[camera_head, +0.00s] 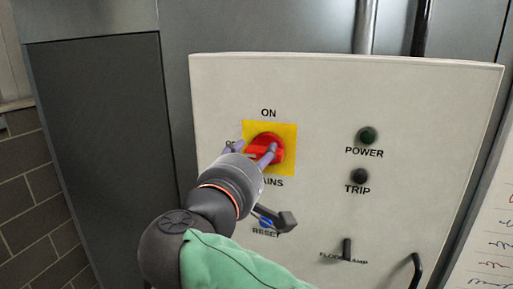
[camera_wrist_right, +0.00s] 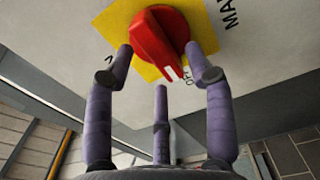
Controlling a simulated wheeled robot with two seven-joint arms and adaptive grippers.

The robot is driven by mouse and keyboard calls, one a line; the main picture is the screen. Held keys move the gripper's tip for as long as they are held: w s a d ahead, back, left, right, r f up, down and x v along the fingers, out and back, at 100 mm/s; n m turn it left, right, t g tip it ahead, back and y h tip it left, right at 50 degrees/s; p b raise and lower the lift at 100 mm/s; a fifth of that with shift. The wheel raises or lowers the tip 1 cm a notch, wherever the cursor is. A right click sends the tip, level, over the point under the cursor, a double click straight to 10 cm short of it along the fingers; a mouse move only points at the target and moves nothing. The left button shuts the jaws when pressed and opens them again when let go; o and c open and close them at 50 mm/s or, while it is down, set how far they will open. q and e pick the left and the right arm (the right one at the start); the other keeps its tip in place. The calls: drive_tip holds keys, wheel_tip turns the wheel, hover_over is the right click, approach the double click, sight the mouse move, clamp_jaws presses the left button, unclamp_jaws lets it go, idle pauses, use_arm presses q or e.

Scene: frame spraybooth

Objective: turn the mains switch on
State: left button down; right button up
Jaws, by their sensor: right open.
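The mains switch (camera_head: 266,142) is a red rotary knob on a yellow plate (camera_head: 287,130) on the pale control panel, with ON printed above it. My right gripper (camera_head: 250,149) is in front of the switch, its purple fingers open around the knob and hiding part of it. In the right wrist view, the red knob (camera_wrist_right: 156,35) lies between two fingertips of the gripper (camera_wrist_right: 160,48), with a third finger below. The knob's white-marked end points to the partly hidden OFF label (camera_wrist_right: 187,78). I cannot tell whether the fingers touch the knob. My left gripper is out of view.
The panel (camera_head: 320,95) also carries a green POWER lamp (camera_head: 367,135), a dark TRIP lamp (camera_head: 359,176), a blue RESET button (camera_head: 265,222) partly behind my wrist, and a floor lamp toggle (camera_head: 347,249). A black handle (camera_head: 415,270) sticks out at the lower right.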

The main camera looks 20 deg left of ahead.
drive_tip(key=shift+w, duration=0.85)
drive_tip(key=shift+s, duration=0.1)
drive_tip(key=shift+c, duration=0.3)
